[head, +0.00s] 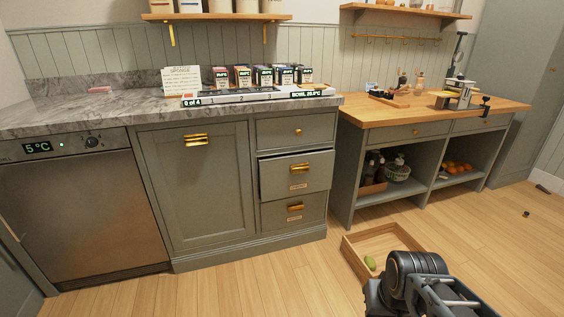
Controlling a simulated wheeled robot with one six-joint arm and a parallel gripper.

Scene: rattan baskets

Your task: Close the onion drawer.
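A grey-green cabinet holds a stack of three drawers below the marble counter. The middle drawer (297,174) stands out from the cabinet front, with its left side showing. It has a brass pull and a small label. The bottom drawer (295,209) has a similar pull and label and looks flush. The top drawer (296,131) has a round knob and looks shut. The labels are too small to read, so I cannot tell which names onions. Part of my arm's end, dark with grey bars, shows at the lower right, apart from the drawers. Fingertips are not visible.
A wooden tray (352,243) with a green item (370,263) lies on the floor right of the drawers, beside my arm. A wooden-topped bench (440,112) stands at the right. The floor (255,285) before the drawers is clear.

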